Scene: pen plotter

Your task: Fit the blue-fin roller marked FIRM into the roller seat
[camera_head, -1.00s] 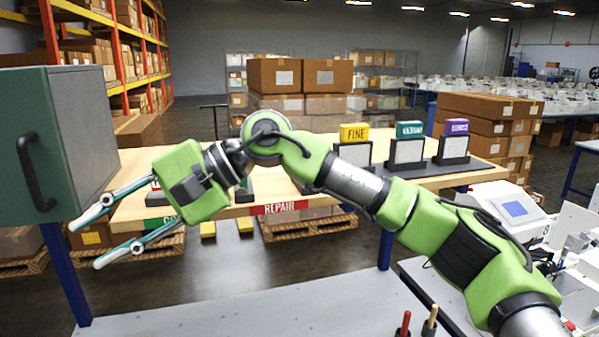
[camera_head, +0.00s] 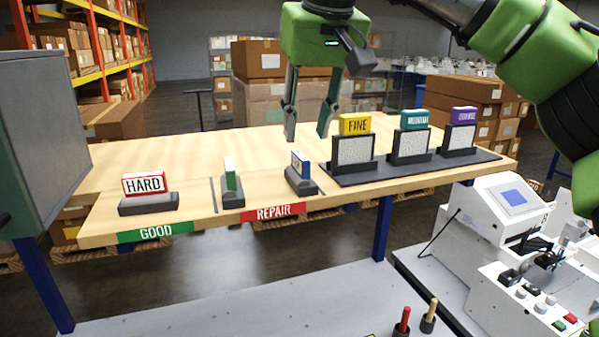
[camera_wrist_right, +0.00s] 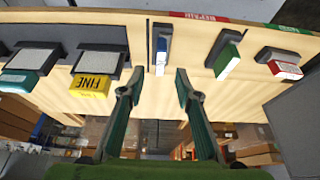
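A blue-edged block (camera_head: 299,163), its marking too small to read, stands end-on in a dark holder by the REPAIR label on the wooden shelf. It also shows in the right wrist view (camera_wrist_right: 161,54), just beyond and between the fingertips. My right gripper (camera_head: 306,137) is open and empty, pointing down behind and above that block, apart from it. Its two fingers also show in the wrist view (camera_wrist_right: 157,82). A white machine (camera_head: 497,218) stands at the lower right; I cannot make out a roller seat on it. My left gripper is not in view.
A green block (camera_head: 230,174) and a red HARD block (camera_head: 145,183) stand in holders to the left. Yellow FINE (camera_head: 355,124), teal (camera_head: 415,120) and purple (camera_head: 464,115) blocks stand to the right. A grey cabinet (camera_head: 45,130) borders the shelf's left end.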

